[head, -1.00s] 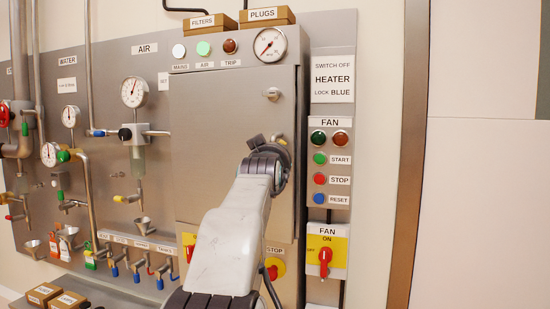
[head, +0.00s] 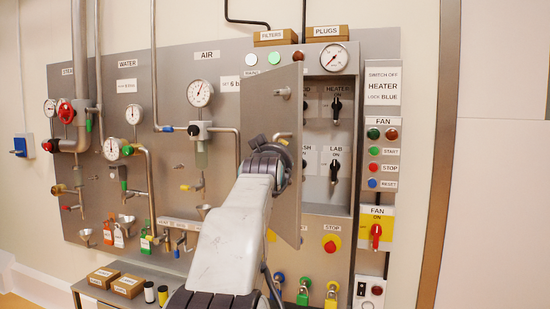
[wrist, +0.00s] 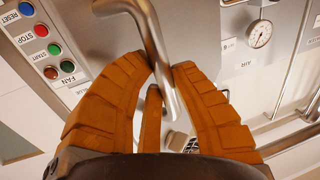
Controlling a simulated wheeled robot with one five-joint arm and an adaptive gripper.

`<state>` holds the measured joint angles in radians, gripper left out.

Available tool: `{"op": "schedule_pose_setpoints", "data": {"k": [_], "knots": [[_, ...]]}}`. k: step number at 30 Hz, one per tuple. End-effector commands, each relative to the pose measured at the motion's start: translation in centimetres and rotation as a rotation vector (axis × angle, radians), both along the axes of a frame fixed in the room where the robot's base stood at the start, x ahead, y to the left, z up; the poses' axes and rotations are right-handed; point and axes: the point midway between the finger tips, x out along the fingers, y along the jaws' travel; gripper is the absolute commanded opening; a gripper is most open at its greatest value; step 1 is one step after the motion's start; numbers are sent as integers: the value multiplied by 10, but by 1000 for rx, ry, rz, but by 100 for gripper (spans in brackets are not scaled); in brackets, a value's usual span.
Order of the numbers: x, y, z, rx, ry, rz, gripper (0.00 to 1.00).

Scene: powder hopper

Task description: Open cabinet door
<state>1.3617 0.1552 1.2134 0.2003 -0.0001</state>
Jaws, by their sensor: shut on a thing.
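The grey metal cabinet door (head: 262,110) stands partly open in the head view, swung out from its left side. Its right edge is away from the cabinet frame (head: 355,120). My gripper (head: 280,150) is at the right part of the door's front face, hiding some of it. In the wrist view, the orange fingers of my gripper (wrist: 167,72) are closed around the bent metal bar of the door handle (wrist: 150,28). A small round metal fitting (head: 283,93) sits higher on the door.
Black rotary switches (head: 336,110) show inside the cabinet. A fan panel (head: 384,150) with buttons stands at its right. Pipes and gauges (head: 201,93) fill the board at left. A low bench (head: 95,285) holds boxes. The wall at far right is bare.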

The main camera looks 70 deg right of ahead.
Motion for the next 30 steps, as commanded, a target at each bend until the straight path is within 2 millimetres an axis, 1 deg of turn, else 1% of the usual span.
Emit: {"op": "schedule_pose_setpoints", "data": {"k": [1, 11, 12, 21, 30], "knots": [[-2, -1, -3, 9, 2, -4, 0], [-2, -1, -4, 11, 2, -3, 0], [-2, -1, -4, 11, 2, -3, 22], [0, 0, -2, 5, 1, 0, 49], [0, 1, -1, 3, 1, 1, 50]]}}
